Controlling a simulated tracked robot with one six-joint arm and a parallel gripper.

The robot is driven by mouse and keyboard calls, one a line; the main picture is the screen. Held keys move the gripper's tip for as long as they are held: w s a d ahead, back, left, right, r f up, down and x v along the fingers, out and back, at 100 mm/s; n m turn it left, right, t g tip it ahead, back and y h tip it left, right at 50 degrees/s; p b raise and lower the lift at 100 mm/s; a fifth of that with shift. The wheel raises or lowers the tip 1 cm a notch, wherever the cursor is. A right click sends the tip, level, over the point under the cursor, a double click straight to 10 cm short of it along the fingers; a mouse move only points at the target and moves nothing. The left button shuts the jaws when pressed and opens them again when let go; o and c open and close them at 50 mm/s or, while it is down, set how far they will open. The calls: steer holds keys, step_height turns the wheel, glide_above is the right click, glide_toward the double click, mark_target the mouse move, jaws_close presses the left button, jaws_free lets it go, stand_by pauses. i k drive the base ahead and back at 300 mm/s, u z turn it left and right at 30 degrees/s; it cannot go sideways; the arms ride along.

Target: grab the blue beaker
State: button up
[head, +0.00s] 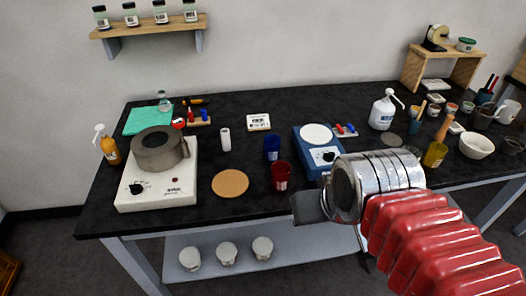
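The blue beaker (272,148) stands upright on the black table (118,208), just left of a blue hotplate. A dark red beaker (280,176) stands in front of it, nearer the table's front edge. My gripper (300,208) is at the table's front edge, right of and nearer than the red beaker, and apart from the blue beaker. Only a dark grey finger part shows past the silver wrist, so its opening cannot be seen.
The blue hotplate (306,158) with a white top is right of the beaker. A cork mat (230,184) and a white hotplate (184,190) with a grey pot are at the left. A white cylinder (225,139) stands left of the beaker.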

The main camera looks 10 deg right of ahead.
mark_target(272, 142)
steer(key=i, duration=1)
steer(key=u, duration=0.05)
